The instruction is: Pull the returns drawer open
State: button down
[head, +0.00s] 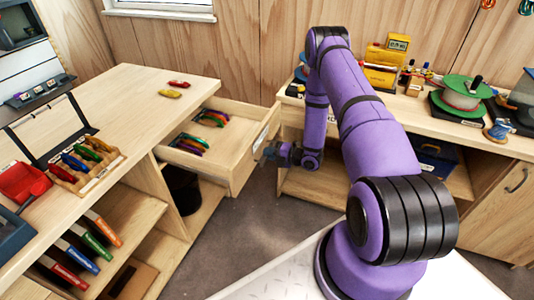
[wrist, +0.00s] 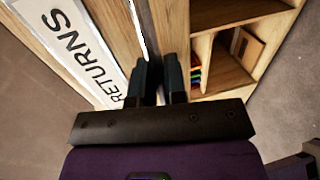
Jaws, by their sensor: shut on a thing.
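The returns drawer (head: 238,178) stands pulled out from the counter on the left in the head view, its inside showing. Its front carries a white RETURNS label, which reads large in the wrist view (wrist: 75,45). My gripper (head: 268,153) is at the drawer's front face. In the wrist view my gripper's two dark fingers (wrist: 160,85) are close together on a dark bar, the drawer handle (wrist: 168,35), beside the label. The grip itself is partly hidden by the fingers.
Several coloured carabiners (head: 213,118) lie in the drawer. A red and a yellow carabiner lie on the left counter (head: 130,100). The right bench (head: 450,130) bears a yellow device and a green spool (head: 462,92). Grey floor is clear between the counters.

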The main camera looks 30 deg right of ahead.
jog(key=c, duration=1.2)
grip_release()
jog(key=v, duration=1)
jog(key=shift+s+d, duration=0.25)
jog(key=shift+r, duration=0.1)
